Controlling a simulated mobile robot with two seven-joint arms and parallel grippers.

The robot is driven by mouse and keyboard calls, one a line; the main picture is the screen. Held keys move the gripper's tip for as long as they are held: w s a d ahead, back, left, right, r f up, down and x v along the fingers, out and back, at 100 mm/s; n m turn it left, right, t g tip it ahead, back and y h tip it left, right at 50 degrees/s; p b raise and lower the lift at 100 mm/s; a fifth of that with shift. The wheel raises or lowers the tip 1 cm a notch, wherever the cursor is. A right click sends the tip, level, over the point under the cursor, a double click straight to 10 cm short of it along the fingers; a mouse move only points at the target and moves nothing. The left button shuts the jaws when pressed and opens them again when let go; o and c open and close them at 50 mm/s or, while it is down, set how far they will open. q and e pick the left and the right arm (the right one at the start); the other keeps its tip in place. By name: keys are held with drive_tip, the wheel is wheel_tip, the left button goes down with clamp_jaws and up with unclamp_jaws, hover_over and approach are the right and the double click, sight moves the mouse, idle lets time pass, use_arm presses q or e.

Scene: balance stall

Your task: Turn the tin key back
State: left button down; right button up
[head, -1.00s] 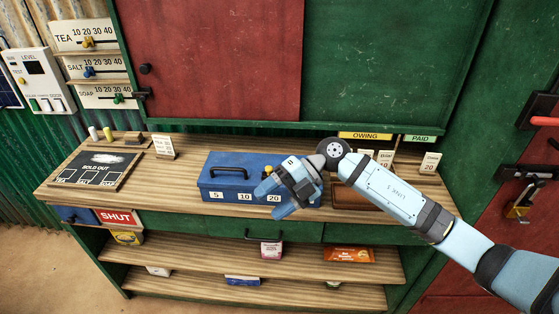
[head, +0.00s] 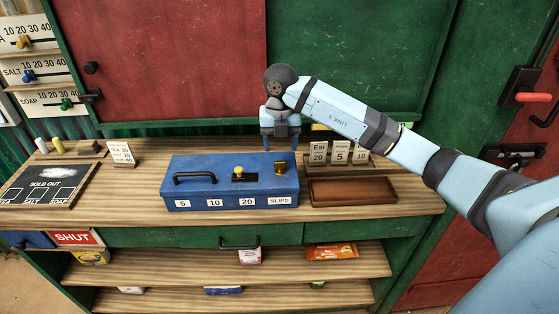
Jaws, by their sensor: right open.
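The blue tin (head: 222,188) stands shut on the wooden counter, with a black handle on the left of its lid. A brass key-like piece (head: 279,167) stands up at the lid's right. A yellow knob (head: 239,171) sits on a dark plate near the lid's middle; which way either is turned is too small to tell. My right gripper (head: 281,147) points down at the tin's back right, its two fingers apart and empty. In the picture it is just above the brass piece; I cannot tell whether they touch. My left gripper is out of view.
A brown wooden tray (head: 352,192) is right of the tin, with number cards (head: 341,152) behind it. A small price card (head: 121,153) and a sold-out board (head: 45,184) are on the left. The counter (head: 140,197) is clear between board and tin.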

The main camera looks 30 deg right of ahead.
sight(280, 166)
wheel_tip(280, 166, down, 6)
drive_tip(key=shift+f, duration=0.1)
drive_tip(key=shift+c, duration=0.4)
drive_tip(key=c, duration=0.9)
drive_tip(key=shift+o, duration=0.2)
